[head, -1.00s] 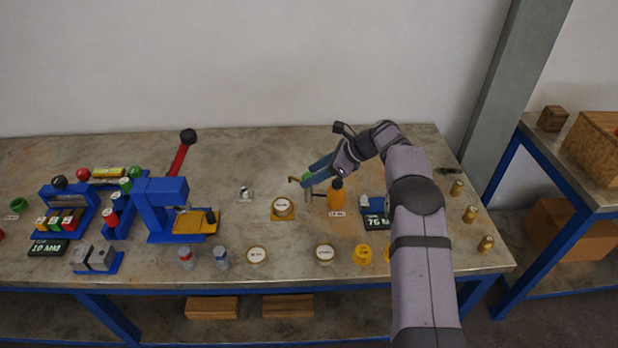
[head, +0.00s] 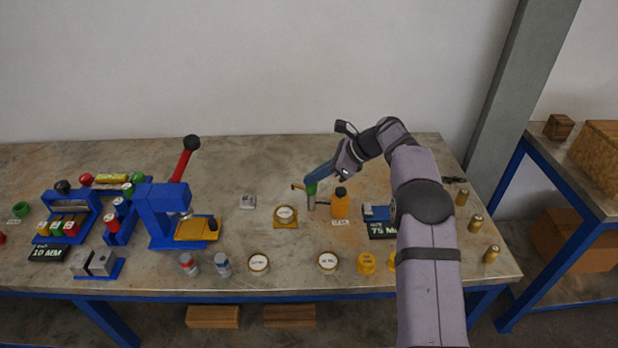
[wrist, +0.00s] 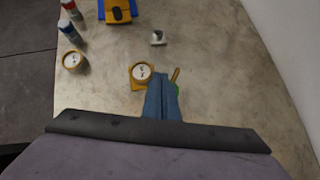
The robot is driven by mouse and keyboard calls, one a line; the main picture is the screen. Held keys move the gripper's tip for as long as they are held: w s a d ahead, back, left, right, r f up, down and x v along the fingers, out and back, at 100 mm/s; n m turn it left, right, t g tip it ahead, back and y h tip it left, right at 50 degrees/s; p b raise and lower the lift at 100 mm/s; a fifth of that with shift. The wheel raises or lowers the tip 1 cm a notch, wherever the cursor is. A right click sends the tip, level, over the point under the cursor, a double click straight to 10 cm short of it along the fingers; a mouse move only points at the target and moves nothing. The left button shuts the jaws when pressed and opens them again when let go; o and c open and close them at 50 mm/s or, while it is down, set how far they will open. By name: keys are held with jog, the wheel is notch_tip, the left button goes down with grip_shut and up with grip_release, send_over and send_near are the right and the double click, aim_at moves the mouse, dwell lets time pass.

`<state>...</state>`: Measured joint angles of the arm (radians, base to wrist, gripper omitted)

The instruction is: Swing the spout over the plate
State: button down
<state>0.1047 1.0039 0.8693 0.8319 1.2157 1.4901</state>
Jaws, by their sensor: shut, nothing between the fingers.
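The spout (head: 298,187) is a thin brass-coloured bar on a short grey post left of the orange bottle (head: 340,204). Its free end points left, behind the plate. It also shows in the wrist view (wrist: 175,75), just right of my fingers. The plate (head: 286,226) is a yellow square with a round white-topped vessel (head: 285,214) on it; both show in the wrist view. My gripper (head: 311,184) has blue fingers, shut and empty, beside a green part near the spout's post. I cannot tell whether they touch the spout.
A small grey block (head: 248,202) lies left of the plate. A blue press (head: 165,212) with a red lever stands further left. The back of the bench is clear.

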jog(key=s+a+n+g, duration=0.2)
jog(key=s+a, duration=0.2)
jog(key=a, duration=0.6)
jog(key=s+a+n+g, duration=0.1)
jog(key=s+a+n, duration=0.15)
jog(key=a, duration=0.75)
jog(key=s+f+n+h, duration=0.1)
jog(key=n+h, duration=0.1)
jog(key=s+f+n+t+h+b, duration=0.1)
jog(key=f+h, duration=0.1)
jog(key=s+a+f+n+h, duration=0.1)
jog(key=f+n+h, duration=0.1)
jog(key=shift+s+f+n+h, duration=0.2)
jog(key=shift+s+n+h, duration=0.05)
jog(key=shift+n+h, duration=0.15)
jog(key=w+d+r+n+t+h, duration=0.4)
jog(key=w+d+r+t+h, duration=0.2)
jog(key=w+d, duration=0.6)
notch_tip(320, 180, up, 2)
jog(key=shift+w+d+r+t+h, duration=0.25)
jog(key=shift+d+t+h, duration=0.2)
jog(key=shift+d, duration=0.6)
jog(key=shift+f, duration=0.1)
